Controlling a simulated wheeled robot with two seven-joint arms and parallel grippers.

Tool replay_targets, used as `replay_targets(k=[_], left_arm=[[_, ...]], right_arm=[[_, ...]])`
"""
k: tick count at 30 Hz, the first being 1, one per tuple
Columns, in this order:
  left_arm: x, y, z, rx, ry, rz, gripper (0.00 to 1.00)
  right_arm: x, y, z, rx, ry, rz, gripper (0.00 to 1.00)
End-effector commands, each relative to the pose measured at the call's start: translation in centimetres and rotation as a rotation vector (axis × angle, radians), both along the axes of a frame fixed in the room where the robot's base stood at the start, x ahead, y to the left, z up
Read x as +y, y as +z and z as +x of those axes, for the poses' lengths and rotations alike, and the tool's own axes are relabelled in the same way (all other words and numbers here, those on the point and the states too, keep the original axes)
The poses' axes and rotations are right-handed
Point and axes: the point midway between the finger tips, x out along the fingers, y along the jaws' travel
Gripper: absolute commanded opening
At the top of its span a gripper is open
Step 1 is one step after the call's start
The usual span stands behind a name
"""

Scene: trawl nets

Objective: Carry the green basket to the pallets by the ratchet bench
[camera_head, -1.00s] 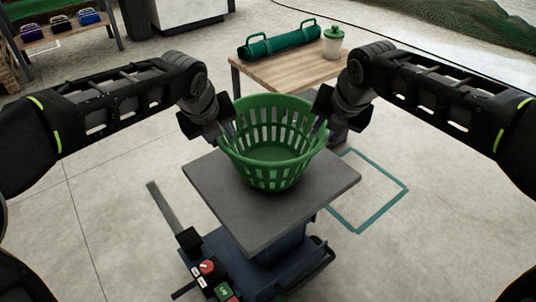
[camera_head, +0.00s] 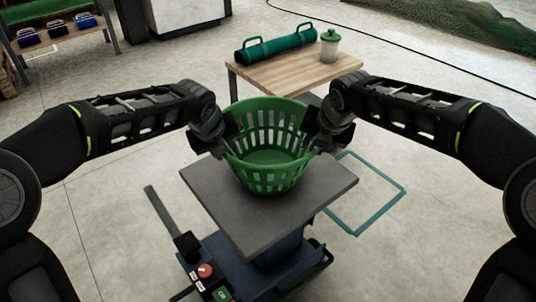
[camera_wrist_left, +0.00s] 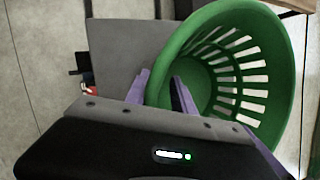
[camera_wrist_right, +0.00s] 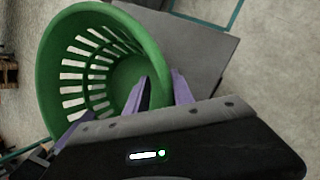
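The green basket (camera_head: 265,183) stands upright on the grey top (camera_head: 225,205) of a blue lift cart. My left gripper (camera_head: 229,151) is at its left rim and my right gripper (camera_head: 309,148) at its right rim. In the left wrist view, the left gripper's fingers (camera_wrist_left: 160,84) are apart, one inside the basket (camera_wrist_left: 275,60) and one outside. In the right wrist view, the right gripper's fingers (camera_wrist_right: 161,90) straddle the rim of the basket (camera_wrist_right: 52,75) the same way. The basket looks empty. A bench with coloured ratchets (camera_head: 57,31) stands at the back left.
A wooden table (camera_head: 290,75) behind the cart holds a green roll (camera_head: 275,45) and a lidded jar (camera_head: 329,46). A teal rectangle (camera_head: 375,220) is marked on the floor at right. The cart has a control box with a red button (camera_head: 205,270). Open floor lies on the left.

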Motion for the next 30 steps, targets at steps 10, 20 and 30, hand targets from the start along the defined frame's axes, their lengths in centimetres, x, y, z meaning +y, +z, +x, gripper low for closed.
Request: replay_targets(k=[10,20,30], left_arm=[[-0.08,-0.76,0.41,-0.001,0.000,0.000,0.30],[-0.07,-0.74,0.39,-0.001,0.000,0.000,0.08],[-0.03,-0.76,0.39,-0.001,0.001,0.000,0.00]], right_arm=[[0.11,-0.74,0.40,-0.001,0.000,0.000,0.29],[0.11,-0.72,0.37,-0.001,0.000,0.000,0.07],[0.09,-0.71,0.37,-0.001,0.000,0.000,0.00]])
